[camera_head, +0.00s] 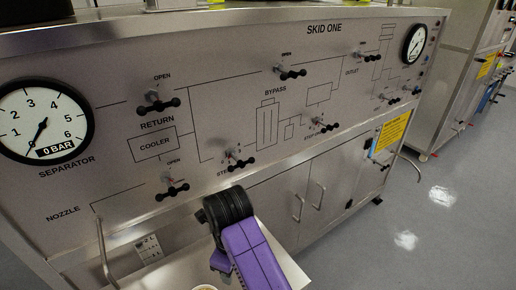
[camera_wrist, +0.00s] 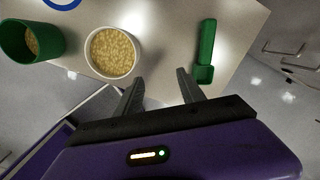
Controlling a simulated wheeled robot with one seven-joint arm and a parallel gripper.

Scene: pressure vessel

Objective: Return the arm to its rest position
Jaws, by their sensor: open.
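My purple and black arm (camera_head: 250,250) reaches in from the bottom of the head view, in front of the skid panel. In the wrist view my gripper (camera_wrist: 160,82) is open, with two dark fingers apart and nothing between them. It is above the near edge of a pale table (camera_wrist: 160,30). In the head view the fingers are mostly hidden behind the arm.
The table holds a white bowl of yellowish pieces (camera_wrist: 112,52), a green cup (camera_wrist: 30,40) and a green scoop (camera_wrist: 206,50). The steel skid panel (camera_head: 220,90) has several black valve handles and a gauge (camera_head: 45,122) reading near zero. Floor at right (camera_head: 440,200) is clear.

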